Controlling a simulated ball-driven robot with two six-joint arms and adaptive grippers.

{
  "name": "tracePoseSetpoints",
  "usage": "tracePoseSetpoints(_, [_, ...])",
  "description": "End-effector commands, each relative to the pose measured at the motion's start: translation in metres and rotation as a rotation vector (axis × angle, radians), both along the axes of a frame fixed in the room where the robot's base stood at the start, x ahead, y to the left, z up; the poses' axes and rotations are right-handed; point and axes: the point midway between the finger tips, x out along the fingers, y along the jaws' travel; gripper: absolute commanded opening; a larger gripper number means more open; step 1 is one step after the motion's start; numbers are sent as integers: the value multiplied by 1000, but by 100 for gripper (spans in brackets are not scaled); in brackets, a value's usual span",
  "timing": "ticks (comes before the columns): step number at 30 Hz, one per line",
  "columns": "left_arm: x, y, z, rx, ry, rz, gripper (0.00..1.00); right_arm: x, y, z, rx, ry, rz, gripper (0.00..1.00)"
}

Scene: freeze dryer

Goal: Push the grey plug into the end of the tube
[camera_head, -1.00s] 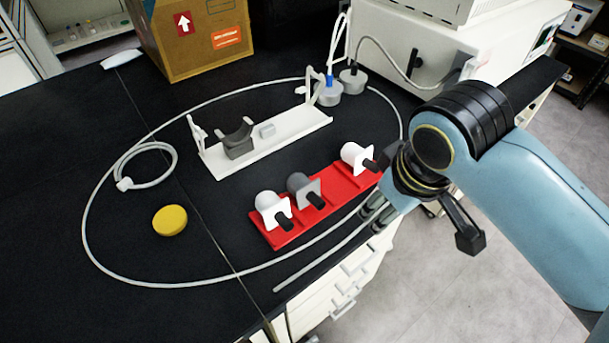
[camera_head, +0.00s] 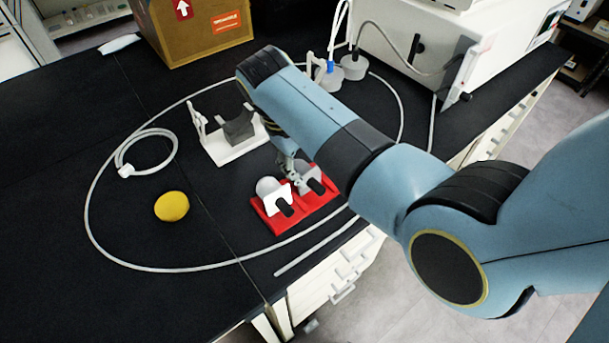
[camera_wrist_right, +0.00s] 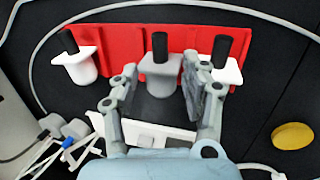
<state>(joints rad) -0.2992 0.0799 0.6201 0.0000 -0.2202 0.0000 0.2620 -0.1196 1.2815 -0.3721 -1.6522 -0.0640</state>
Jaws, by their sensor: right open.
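The grey plug (camera_head: 309,179) stands in the middle of the red rack (camera_head: 262,216), partly hidden by my right gripper. In the right wrist view the grey plug (camera_wrist_right: 160,72) has a black handle pointing up in the picture. My right gripper (camera_head: 291,172) is open. In the wrist view its fingers (camera_wrist_right: 161,82) lie on either side of the grey plug, with gaps visible; I cannot tell how high above it they are. The pale tube (camera_head: 90,226) loops around the table, with one free end (camera_head: 278,273) near the front edge. My left gripper is not in view.
White plugs flank the grey one: one (camera_head: 267,189) shows in the head view, the other (camera_wrist_right: 78,66) only in the wrist view. A white stand (camera_head: 222,157) with a dark cradle (camera_head: 238,127), a yellow disc (camera_head: 172,206) and a coiled hose (camera_head: 145,149) lie left.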

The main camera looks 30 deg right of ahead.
Motion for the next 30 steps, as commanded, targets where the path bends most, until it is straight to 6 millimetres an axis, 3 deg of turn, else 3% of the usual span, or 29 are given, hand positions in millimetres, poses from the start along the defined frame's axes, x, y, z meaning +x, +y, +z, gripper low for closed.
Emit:
tracePoseSetpoints(16, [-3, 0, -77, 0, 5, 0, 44, -7, -16, -65, 0, 0, -2, 46])
tracePoseSetpoints(23, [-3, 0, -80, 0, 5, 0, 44, -9, -21, -81, 1, 0, 0, 46])
tracePoseSetpoints(30, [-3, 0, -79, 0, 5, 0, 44, -9, -22, -83, 1, -1, -1, 46])
